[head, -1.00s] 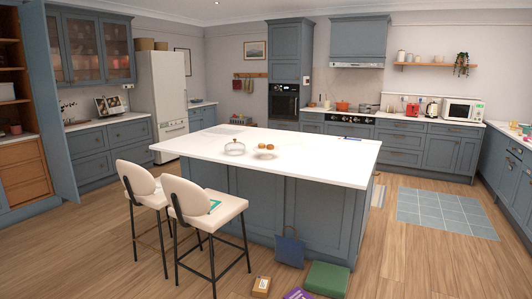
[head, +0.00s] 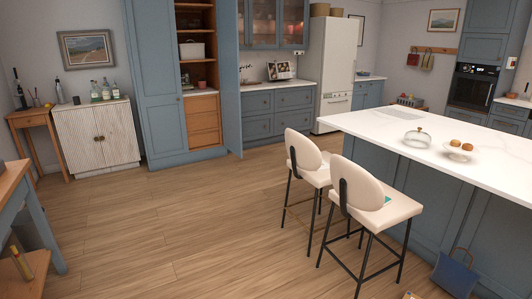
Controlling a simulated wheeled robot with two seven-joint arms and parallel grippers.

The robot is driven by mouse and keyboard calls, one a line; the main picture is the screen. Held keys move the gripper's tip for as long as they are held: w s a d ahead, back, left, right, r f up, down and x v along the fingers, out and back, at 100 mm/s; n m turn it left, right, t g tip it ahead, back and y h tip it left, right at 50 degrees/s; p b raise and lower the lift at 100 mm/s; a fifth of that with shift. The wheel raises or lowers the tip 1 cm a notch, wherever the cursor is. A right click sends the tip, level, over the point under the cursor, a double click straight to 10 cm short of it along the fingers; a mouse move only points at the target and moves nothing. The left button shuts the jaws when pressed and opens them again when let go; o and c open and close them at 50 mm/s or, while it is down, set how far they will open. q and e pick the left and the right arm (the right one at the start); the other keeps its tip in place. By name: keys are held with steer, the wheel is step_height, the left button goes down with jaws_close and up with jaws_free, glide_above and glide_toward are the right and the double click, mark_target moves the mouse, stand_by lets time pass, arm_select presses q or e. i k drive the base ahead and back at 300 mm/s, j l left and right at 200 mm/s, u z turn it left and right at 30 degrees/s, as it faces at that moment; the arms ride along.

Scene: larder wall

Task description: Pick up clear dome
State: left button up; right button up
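The clear dome (head: 417,138) is a low see-through cover with a small knob on top. It sits on the white top of the kitchen island (head: 385,122), at the right of the head view. A small dish with several brown round items (head: 460,147) stands to its right. I cannot tell whether anything lies under the dome. Neither of my grippers shows in the head view.
Two cream stools (head: 368,189) stand at the island's near left side. A blue bag (head: 455,273) is on the floor at lower right. A wooden-topped table (head: 12,180) is at the left edge. The wooden floor (head: 170,225) between is clear.

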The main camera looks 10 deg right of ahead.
mark_target(418, 139)
steer(key=i+j, duration=0.1)
steer(key=i, duration=1.85)
